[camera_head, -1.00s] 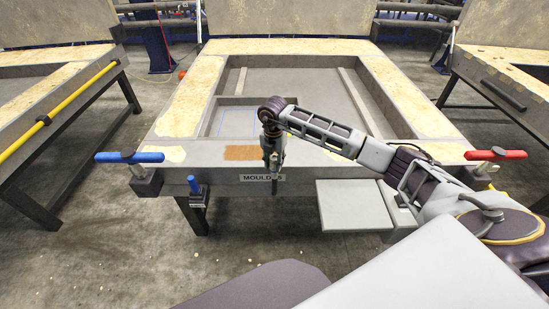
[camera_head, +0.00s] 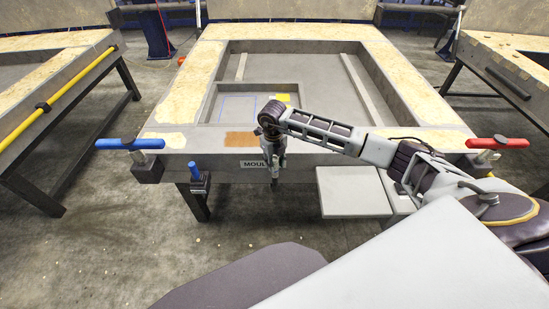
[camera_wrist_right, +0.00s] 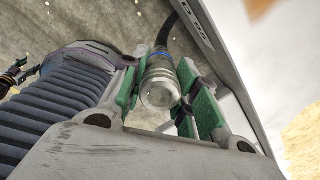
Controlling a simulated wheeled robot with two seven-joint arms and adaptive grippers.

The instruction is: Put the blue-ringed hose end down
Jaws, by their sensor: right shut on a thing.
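My right gripper (camera_head: 274,176) hangs pointing down at the front edge of the middle mould table, in front of its "MOULD" label (camera_head: 254,164). In the right wrist view its green-padded fingers (camera_wrist_right: 163,88) are shut on a metal hose end (camera_wrist_right: 160,82). A dark hose (camera_wrist_right: 168,32) runs from its far side. In the head view the hose end is too small and covered to make out. My left gripper is out of view.
A blue-topped dark bracket (camera_head: 198,180) is on the table's front edge, left of my gripper. Clamps with a blue handle (camera_head: 129,143) and a red handle (camera_head: 496,142) stand at the corners. A grey step (camera_head: 352,192) is at right.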

